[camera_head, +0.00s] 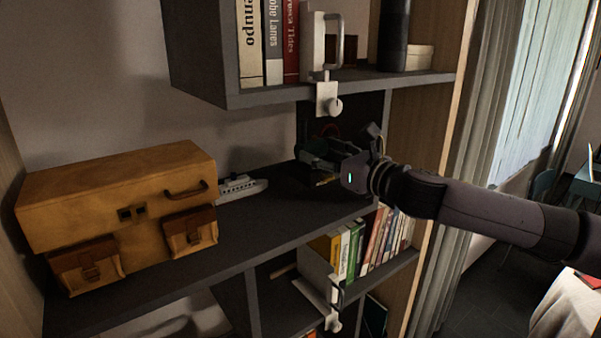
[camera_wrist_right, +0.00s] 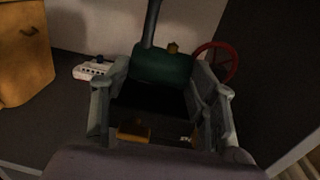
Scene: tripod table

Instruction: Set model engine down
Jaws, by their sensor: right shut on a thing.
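The model engine (camera_wrist_right: 160,65) has a dark green boiler, a thin chimney, a red wheel and a dark base with brass-coloured parts. My right gripper (camera_wrist_right: 160,112) is shut on it, with one finger on each side. In the head view my right gripper (camera_head: 322,160) is over the right part of the middle shelf (camera_head: 290,215), under the upper shelf. My left gripper is not in view.
A tan case (camera_head: 115,190) with pockets stands at the left, and a grey model ship (camera_head: 241,187) lies beside it. The upper shelf (camera_head: 340,84) has a clamp (camera_head: 327,99) hanging from its edge. Books (camera_head: 370,240) stand below. The middle shelf's front is clear.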

